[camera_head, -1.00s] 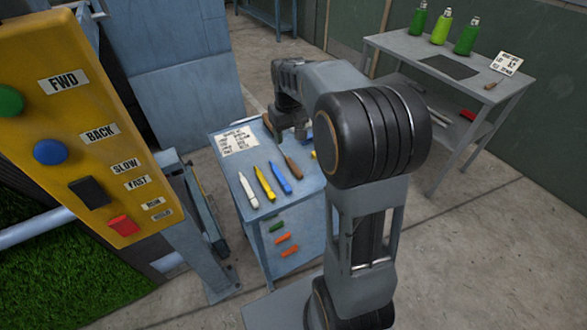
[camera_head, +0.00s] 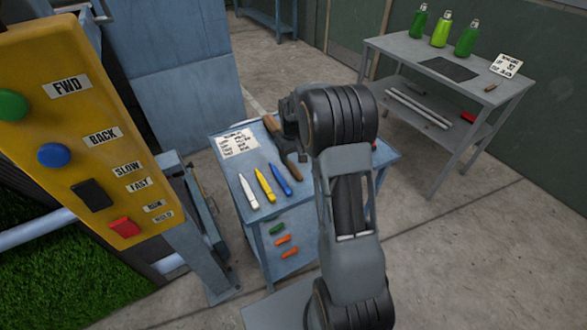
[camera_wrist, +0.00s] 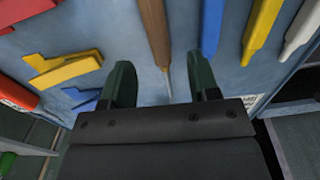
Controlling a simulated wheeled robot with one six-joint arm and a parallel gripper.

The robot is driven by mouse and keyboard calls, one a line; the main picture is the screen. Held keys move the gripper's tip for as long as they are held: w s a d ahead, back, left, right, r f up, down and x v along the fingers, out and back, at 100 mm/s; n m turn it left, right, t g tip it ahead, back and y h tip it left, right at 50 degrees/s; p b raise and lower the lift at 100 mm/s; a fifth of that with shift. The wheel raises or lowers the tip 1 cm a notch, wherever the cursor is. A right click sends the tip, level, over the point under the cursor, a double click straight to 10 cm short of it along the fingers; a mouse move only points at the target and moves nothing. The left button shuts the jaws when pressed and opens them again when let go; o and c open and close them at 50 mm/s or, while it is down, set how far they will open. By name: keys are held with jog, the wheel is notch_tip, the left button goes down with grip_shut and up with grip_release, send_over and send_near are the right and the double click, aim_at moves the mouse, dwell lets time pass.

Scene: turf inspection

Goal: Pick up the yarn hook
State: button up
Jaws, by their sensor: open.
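The yarn hook (camera_wrist: 154,35) looks to be the tool with a brown wooden handle and a thin metal shank, lying on the blue cart top. In the head view its brown handle (camera_head: 294,171) shows beside the blue marker, partly covered by my arm. My gripper (camera_wrist: 166,78) is open and empty in the wrist view, with one finger on each side of the line of the thin shank. The handle lies beyond the fingertips. I cannot tell how high the fingers are above the cart. In the head view my arm hides most of the gripper.
Blue (camera_head: 280,179), yellow (camera_head: 264,184) and white (camera_head: 248,191) markers lie beside the hook. Yellow and blue clips (camera_wrist: 64,70) lie on its other side. A paper label (camera_head: 237,142) lies on the cart. A yellow control panel (camera_head: 70,130) stands left. A grey table (camera_head: 400,50) with bottles stands behind.

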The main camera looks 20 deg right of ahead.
aim_at(293, 167)
notch_tip(293, 167, down, 4)
jog(key=shift+d+r+p, duration=0.1)
jog(key=shift+r+p, duration=0.15)
jog(key=shift+p, duration=0.25)
jog(key=shift+f, duration=0.65)
jog(key=shift+f, duration=0.25)
